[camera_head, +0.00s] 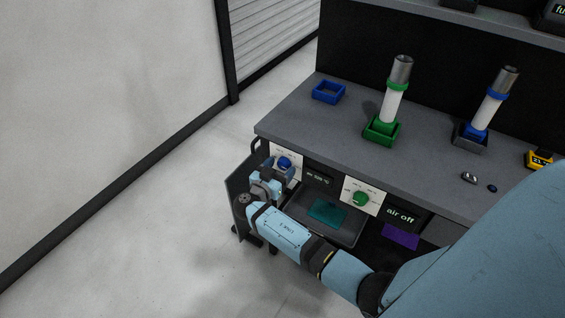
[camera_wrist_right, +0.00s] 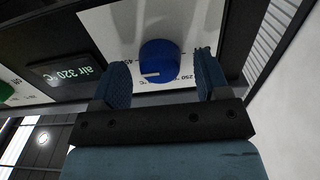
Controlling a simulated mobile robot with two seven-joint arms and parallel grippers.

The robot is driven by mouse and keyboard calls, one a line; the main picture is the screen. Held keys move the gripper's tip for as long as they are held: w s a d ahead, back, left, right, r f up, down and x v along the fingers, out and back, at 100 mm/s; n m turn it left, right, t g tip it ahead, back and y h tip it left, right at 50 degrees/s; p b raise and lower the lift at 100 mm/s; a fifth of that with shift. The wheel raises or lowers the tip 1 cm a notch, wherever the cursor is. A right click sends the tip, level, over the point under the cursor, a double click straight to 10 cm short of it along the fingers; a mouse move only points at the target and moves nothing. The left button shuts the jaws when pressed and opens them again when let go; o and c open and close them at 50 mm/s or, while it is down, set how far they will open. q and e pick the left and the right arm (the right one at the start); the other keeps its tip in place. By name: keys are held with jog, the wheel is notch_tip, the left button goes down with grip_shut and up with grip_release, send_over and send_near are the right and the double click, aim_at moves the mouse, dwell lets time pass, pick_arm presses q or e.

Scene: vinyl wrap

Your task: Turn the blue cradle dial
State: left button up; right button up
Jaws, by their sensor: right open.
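The blue dial (camera_head: 284,162) sits on a white scale plate on the bench's front panel, at the left end. In the right wrist view the blue dial (camera_wrist_right: 159,62) has a white mark low on its face and printed numbers around it. My right gripper (camera_head: 277,172) is open at the dial. In the wrist view the right gripper's fingers (camera_wrist_right: 162,75) stand on either side of the dial, with a small gap showing on each side. How deep the fingers reach over it is hard to tell. My left gripper is not in view.
A display reading "air 320 °C" (camera_wrist_right: 72,72) is beside the blue dial's plate. A green dial (camera_head: 361,198) is further right on the panel. An open tray (camera_head: 345,238) lies below. On the bench stand a blue square holder (camera_head: 328,91) and a green cradle (camera_head: 381,131) with a tube.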

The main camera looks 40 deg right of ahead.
jog(key=shift+d, duration=0.1)
jog(key=c, duration=0.9)
